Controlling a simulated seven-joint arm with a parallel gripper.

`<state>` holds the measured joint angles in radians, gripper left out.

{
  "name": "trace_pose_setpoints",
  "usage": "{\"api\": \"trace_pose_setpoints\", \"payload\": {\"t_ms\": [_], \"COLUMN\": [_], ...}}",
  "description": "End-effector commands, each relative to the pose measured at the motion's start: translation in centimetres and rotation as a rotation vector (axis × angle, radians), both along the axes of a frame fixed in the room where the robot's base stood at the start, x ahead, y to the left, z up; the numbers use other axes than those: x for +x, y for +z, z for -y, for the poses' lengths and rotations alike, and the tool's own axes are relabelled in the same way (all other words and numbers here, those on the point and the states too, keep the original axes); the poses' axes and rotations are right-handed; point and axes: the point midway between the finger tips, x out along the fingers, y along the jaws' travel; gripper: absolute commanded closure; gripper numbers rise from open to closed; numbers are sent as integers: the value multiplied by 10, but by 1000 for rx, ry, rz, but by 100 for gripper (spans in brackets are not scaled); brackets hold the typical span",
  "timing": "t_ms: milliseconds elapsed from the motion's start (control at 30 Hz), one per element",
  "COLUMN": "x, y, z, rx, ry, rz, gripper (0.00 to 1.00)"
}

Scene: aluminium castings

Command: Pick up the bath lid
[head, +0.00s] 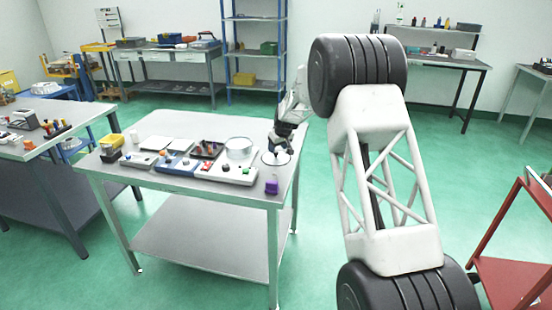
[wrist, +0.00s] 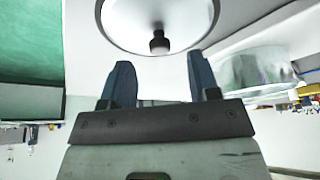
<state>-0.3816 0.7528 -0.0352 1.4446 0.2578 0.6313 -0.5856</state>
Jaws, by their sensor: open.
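The bath lid (head: 269,158) is a round, pale disc with a dark knob, lying on the table at its right side. In the wrist view the lid (wrist: 125,22) fills the top middle, with its black knob (wrist: 159,43) towards me. My gripper (head: 279,147) is right over the lid, pointing down. In the wrist view my gripper (wrist: 160,72) has its two dark fingers apart, with nothing between them. The knob appears just beyond the fingertips, about in line with the gap. The clear round bath (head: 240,149) stands to the left of the lid and shows in the wrist view (wrist: 250,70).
The metal table (head: 222,189) also holds a purple item (head: 271,187) near its front right corner, several trays with small parts (head: 175,163) and a yellow box (head: 112,141) on the left. A red cart (head: 510,280) stands at the right.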

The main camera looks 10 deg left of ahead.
Motion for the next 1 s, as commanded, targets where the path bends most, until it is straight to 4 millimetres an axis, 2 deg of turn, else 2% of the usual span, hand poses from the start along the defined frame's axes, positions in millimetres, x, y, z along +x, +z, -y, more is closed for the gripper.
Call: {"api": "trace_pose_setpoints", "payload": {"t_ms": [200, 400, 1000], "x": [5, 8, 8], "y": [-19, -29, -30], "z": [-6, -9, -9], "rx": [-1, 0, 0], "ry": [0, 0, 0], "rz": [-1, 0, 0], "gripper": [44, 44, 44]}}
